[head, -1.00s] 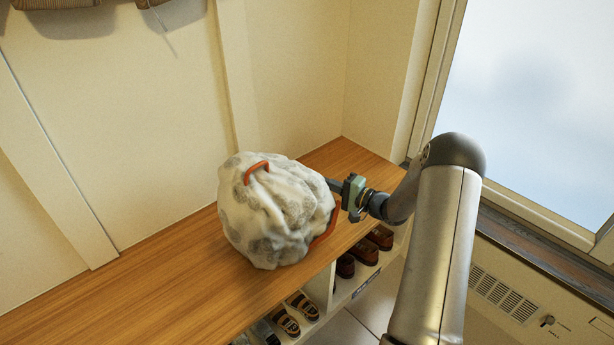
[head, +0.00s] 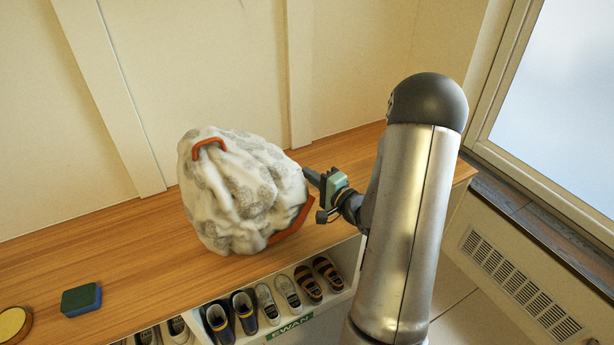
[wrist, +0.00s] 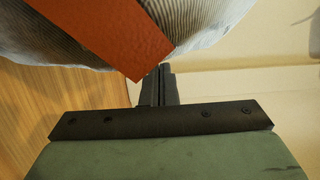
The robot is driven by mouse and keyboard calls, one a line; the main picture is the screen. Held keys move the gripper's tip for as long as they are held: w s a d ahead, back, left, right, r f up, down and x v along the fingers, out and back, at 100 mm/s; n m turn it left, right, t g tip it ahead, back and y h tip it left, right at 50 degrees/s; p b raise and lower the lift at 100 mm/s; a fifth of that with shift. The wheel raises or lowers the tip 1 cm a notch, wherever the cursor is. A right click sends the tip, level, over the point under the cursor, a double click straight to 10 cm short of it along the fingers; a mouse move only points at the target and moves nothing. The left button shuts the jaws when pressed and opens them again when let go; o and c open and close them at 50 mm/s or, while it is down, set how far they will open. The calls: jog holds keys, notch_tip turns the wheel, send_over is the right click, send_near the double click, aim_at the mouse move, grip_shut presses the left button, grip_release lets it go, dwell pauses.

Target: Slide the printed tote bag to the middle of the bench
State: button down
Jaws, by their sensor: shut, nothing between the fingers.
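The printed tote bag (head: 235,195), white with grey round prints and orange handles, stands bulging on the wooden bench (head: 140,250). My gripper (head: 308,175) is at the bag's right side, its shut fingers pointing at the bag and at or very near its cloth. The exact contact cannot be made out. In the wrist view the shut fingers (wrist: 158,84) show just below an orange handle (wrist: 110,35) and the bag's striped-looking cloth (wrist: 195,20). Nothing is held between them.
A green and blue sponge (head: 81,300) and a round yellow-topped item (head: 14,323) lie on the bench at left. Shoes (head: 268,303) stand in cubbies under the front edge. A wall is behind. Bare bench lies between the bag and the sponge.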

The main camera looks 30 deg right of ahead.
jog(key=s+d+p, duration=0.1)
jog(key=s+d, duration=0.5)
jog(key=s, duration=0.4)
jog(key=shift+d, duration=0.2)
jog(key=a+r+n+g+y+p, duration=0.55)
jog(key=a+r+y+p, duration=0.2)
jog(key=a+r, duration=0.55)
jog(key=s+a+r+n+g+p, duration=0.2)
jog(key=s+a+r+g+p, duration=0.25)
jog(key=a+p, duration=0.2)
jog(key=s+a+r+n+g+p, duration=0.3)
jog(key=a+r+g+p, duration=0.25)
jog(key=a, duration=0.25)
jog(key=s+r+n+g+h+p, duration=0.1)
jog(key=s+r+n+h+p, duration=0.1)
jog(key=s+r+h+p, duration=0.2)
jog(key=s+d+r+n+h+p, duration=0.1)
jog(key=s+r+n+h+p, duration=0.2)
jog(key=r+p, duration=0.8)
notch_tip(320, 180, up, 2)
jog(key=s+h, duration=0.2)
jog(key=h, duration=0.2)
jog(key=shift+d+r+g, duration=0.15)
jog(key=shift+r+g, duration=0.1)
jog(key=shift+g, duration=0.1)
